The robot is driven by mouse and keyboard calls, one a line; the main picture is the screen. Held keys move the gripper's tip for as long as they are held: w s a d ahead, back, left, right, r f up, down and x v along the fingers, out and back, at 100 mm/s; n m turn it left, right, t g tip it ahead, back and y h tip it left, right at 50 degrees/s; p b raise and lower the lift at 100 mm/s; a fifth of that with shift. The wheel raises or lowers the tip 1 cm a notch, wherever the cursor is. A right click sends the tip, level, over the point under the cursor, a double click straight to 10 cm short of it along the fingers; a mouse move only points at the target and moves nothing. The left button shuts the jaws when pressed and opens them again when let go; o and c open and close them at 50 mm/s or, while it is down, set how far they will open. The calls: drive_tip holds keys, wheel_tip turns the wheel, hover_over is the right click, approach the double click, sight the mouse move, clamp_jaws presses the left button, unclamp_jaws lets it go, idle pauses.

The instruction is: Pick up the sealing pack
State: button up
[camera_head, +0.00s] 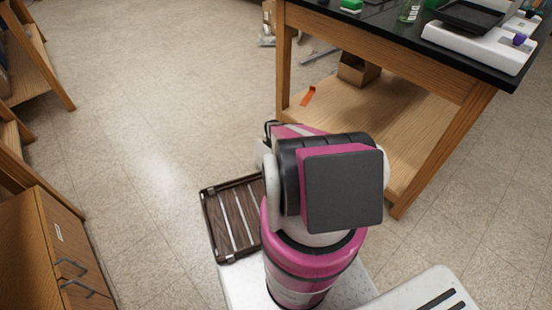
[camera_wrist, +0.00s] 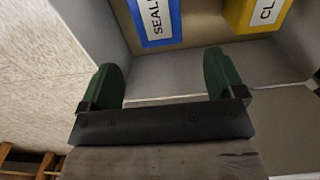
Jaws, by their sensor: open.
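The sealing pack (camera_wrist: 152,24) is blue with a white label on which the letters "SEAL" show. It is at the top of the wrist view, cut off by the frame's edge. My gripper (camera_wrist: 161,78) has two green fingers spread apart with nothing between them. The pack is beyond the fingertips, roughly in line with the gap, and appears apart from them. In the head view my gripper is hidden behind my arm, and I cannot make out the pack there.
A yellow pack (camera_wrist: 257,14) labelled "CL" is right of the blue one; both are among grey walls or panels. A black-topped bench (camera_head: 400,35) with a lower wooden shelf (camera_head: 345,125) stands at right. Wooden cabinets (camera_head: 50,245) are at left.

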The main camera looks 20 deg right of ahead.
wheel_tip(320, 180, down, 8)
drive_tip(key=shift+r, duration=0.15)
idle(0.3)
drive_tip(key=c, duration=1)
